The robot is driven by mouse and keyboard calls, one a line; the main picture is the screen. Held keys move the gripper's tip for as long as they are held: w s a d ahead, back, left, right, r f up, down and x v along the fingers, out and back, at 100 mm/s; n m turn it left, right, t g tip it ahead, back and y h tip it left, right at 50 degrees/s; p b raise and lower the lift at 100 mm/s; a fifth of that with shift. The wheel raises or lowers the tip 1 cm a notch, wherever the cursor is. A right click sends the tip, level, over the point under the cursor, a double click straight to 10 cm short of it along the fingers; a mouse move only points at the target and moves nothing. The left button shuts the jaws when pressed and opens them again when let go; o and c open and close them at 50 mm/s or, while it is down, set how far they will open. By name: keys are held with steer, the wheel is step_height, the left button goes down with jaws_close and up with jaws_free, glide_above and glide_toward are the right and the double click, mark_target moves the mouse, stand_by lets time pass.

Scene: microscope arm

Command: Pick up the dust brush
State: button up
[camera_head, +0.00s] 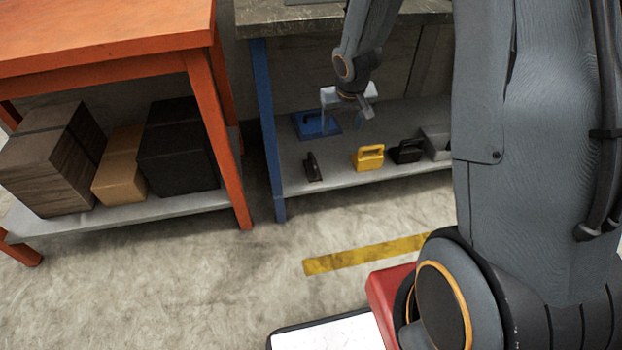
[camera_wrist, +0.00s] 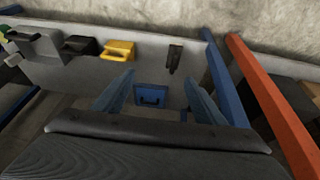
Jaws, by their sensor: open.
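A small narrow black piece (camera_head: 312,167) stands near the front edge of the blue-legged bench's lower shelf, at its left end. It looks most like the dust brush, but I cannot tell for sure. It also shows in the wrist view (camera_wrist: 175,59), above and right of centre. My gripper (camera_head: 343,108) is open and empty above the back of that shelf. In the wrist view its two fingers (camera_wrist: 158,84) are spread wide, with a blue handled piece (camera_wrist: 152,95) seen between them. The blue piece also shows in the head view (camera_head: 312,127), below the gripper. The black piece is apart from the fingers.
A yellow handled box (camera_head: 369,158), a black handled box (camera_head: 405,151) and a grey piece (camera_head: 437,141) stand to the right on the shelf. The worktop (camera_head: 300,20) is overhead. A blue leg (camera_head: 270,140) and an orange table (camera_head: 100,35) with boxes beneath bound the left.

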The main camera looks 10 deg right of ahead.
steer(key=t+b, duration=0.1)
steer(key=b, duration=0.6)
glide_toward(312, 155)
steer(key=s+d+r, duration=0.4)
steer(key=s+r, duration=0.2)
steer(key=w+f+b, duration=0.2)
steer(key=f, duration=0.2)
steer(key=w+a+f+y+b, duration=0.1)
steer(key=w+f+b, duration=0.1)
steer(key=f, duration=0.2)
steer(key=w+a+f+t+y+b, duration=0.1)
steer(key=w+f+b, duration=0.1)
steer(key=f, duration=0.3)
steer(key=shift+w+f+n, duration=0.1)
steer(key=shift+w+n, duration=0.05)
steer(key=shift+n, duration=0.15)
steer(key=shift+a+b+x, duration=0.15)
steer(key=shift+b+x, duration=0.95)
steer(key=shift+x, duration=0.8)
steer(key=shift+a+b+x, duration=0.15)
steer(key=shift+b+x, duration=0.95)
steer(key=shift+x, duration=0.85)
steer(key=c, duration=1.3)
steer(key=shift+r+p, duration=2.95)
steer(key=shift+r, duration=2.25)
jaws_close()
